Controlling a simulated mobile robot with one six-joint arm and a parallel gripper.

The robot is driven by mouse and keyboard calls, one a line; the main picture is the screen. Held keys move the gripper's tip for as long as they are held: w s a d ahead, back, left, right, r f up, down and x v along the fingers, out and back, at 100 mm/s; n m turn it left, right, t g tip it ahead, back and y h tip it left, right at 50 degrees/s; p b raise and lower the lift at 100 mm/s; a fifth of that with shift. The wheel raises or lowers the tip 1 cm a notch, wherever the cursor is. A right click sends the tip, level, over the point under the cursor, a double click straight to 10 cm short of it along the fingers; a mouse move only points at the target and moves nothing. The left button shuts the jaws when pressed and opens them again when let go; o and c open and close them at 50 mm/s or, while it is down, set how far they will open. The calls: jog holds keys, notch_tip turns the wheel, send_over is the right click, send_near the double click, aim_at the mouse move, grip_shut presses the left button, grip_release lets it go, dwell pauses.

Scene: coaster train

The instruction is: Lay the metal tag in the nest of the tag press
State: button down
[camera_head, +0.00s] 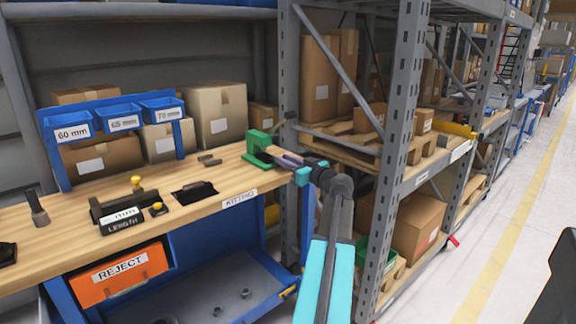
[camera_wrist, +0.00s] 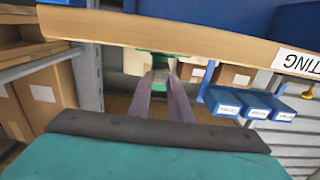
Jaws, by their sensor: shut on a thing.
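The green tag press (camera_head: 257,148) stands at the right end of the wooden bench, with a lever sticking out to the right. My gripper (camera_head: 281,158) reaches in from the right, its purple-grey fingers at the front of the press. In the wrist view, my gripper (camera_wrist: 161,74) has its fingers close together, pointing at a green part of the press (camera_wrist: 155,54) near the bench edge. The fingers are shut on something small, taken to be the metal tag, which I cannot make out. The nest is hidden by the fingers and press body.
The bench (camera_head: 225,180) carries a black length gauge (camera_head: 123,220), a black fixture (camera_head: 195,192) and small dark pieces (camera_head: 208,159). Blue bins (camera_head: 120,117) stand behind. A grey rack post (camera_head: 400,120) rises right of my arm. An orange reject bin (camera_head: 122,272) hangs below.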

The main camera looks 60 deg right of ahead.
jog(key=shift+f+b+x, duration=0.15)
jog(key=shift+b+x, duration=0.8)
jog(key=shift+x, duration=0.85)
jog(key=shift+f+b+x, duration=0.15)
jog(key=shift+b+x, duration=0.8)
jog(key=shift+x, duration=0.85)
jog(key=c, duration=1.5)
grip_release()
jog(key=shift+c, duration=0.2)
jog(key=shift+s, duration=0.1)
jog(key=v, duration=1.3)
jog(key=shift+s+a, duration=0.15)
jog(key=shift+s, duration=0.2)
